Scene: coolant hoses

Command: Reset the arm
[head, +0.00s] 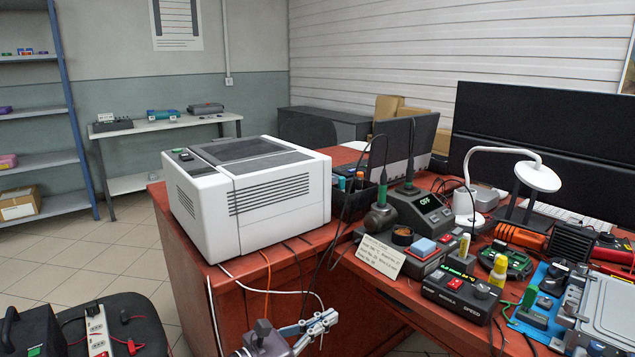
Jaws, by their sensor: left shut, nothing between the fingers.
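My left gripper (328,318) shows at the bottom centre, in front of the red desk's front edge. Its fingers are shut with nothing between them, and they point up and to the right. The grey wrist below it is cut off by the bottom edge of the picture. My right gripper is not in view. At the far right a grey metal unit (612,312) lies on a blue mat (543,275), partly cut off by the picture's edge.
A red desk (375,290) carries a white boxy machine (245,195), a soldering station (420,208), a black control box (460,295), a white lamp (538,177) and monitors. Cables hang over its front edge near my left gripper. A black chair (140,322) holds a power strip (97,332).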

